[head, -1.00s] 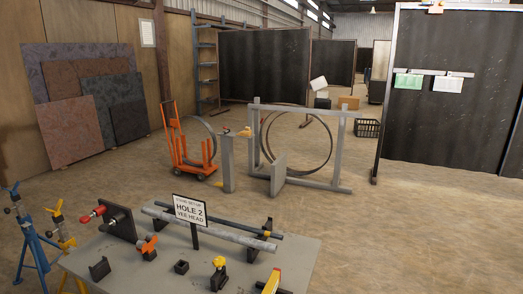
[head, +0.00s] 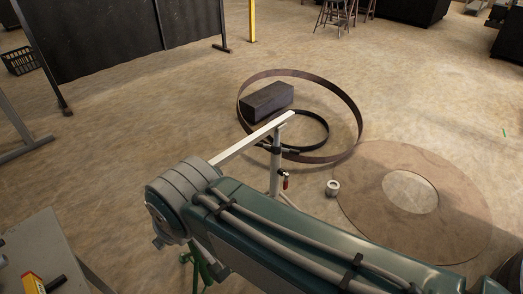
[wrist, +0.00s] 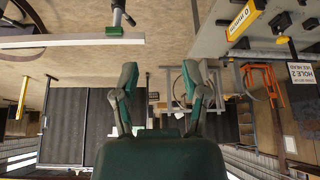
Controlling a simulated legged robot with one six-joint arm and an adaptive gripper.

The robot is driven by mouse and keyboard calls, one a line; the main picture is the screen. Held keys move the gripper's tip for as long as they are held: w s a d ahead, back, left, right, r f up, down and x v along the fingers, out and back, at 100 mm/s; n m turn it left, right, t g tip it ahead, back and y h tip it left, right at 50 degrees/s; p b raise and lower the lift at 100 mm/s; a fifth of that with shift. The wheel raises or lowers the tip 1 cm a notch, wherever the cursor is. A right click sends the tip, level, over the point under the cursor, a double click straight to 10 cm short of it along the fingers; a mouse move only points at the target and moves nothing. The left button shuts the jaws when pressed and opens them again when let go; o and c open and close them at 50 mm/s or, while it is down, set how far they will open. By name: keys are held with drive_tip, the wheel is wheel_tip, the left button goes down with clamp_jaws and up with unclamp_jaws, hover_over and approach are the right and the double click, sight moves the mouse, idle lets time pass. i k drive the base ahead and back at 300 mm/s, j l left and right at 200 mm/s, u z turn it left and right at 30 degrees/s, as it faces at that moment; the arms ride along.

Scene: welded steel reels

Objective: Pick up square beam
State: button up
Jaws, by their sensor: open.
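The square beam (head: 243,144) is a long pale bar. In the head view its far end lies on a grey stand (head: 275,175) and its near end passes behind my arm. In the wrist view, which is upside down, the beam (wrist: 75,42) crosses the upper left, touching a green-topped stand head (wrist: 125,32). My gripper (wrist: 158,88) has two green fingers spread apart with nothing between them. The beam is to the left of the fingers and apart from them in that view. In the head view my arm hides the gripper.
Two rings, a large rusty one (head: 355,105) and a smaller black one (head: 325,135), surround or adjoin a dark block (head: 267,101) behind the beam. A flat brown disc (head: 455,205) lies right. A worktable (head: 35,250) stands lower left. Open floor lies beyond.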

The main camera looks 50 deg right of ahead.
sight(221, 159)
drive_tip(key=z, duration=1.25)
drive_tip(key=u, duration=2.65)
drive_tip(key=z, duration=2.65)
